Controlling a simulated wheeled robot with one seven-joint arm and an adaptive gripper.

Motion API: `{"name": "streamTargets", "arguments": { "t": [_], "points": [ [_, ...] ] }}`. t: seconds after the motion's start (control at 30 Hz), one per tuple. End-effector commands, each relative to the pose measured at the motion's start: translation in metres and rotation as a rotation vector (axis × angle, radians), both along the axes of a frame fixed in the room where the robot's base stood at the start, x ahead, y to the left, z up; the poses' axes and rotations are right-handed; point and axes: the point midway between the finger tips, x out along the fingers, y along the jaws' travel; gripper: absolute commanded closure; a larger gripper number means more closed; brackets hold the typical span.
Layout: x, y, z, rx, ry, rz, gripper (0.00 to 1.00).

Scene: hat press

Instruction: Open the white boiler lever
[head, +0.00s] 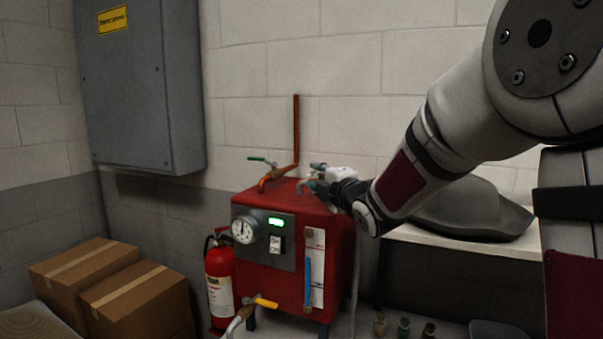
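The red boiler (263,235) stands against the wall in the head view. My gripper (310,186) is over the right part of its top, reaching in from the right. A small whitish piece (341,173) shows right by my gripper; I cannot tell whether it is the white lever or part of my gripper. The fingers are small and overlap with fittings there, so I cannot tell whether they are open, shut or touching anything. A green-handled valve (262,159) sits on a copper pipe (296,130) at the top left. A yellow lever (266,303) is at the lower front.
The boiler front carries a gauge (244,230), a lit green display (276,222) and a blue-marked level strip (308,280). A fire extinguisher (220,285) and cardboard boxes (137,298) stand left. A shelf (470,244) bearing a grey hat-shaped form (474,208) is right.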

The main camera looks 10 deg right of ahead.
Motion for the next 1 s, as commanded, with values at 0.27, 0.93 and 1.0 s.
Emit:
{"name": "streamTargets", "arguments": {
  "t": [0.27, 0.93, 1.0],
  "points": [
    [0.028, 0.004, 0.0, 0.0, 0.001, 0.0, 0.72],
    [0.031, 0.005, 0.0, 0.0, 0.001, 0.0, 1.0],
    [0.031, 0.005, 0.0, 0.0, 0.001, 0.0, 1.0]
  ]
}}
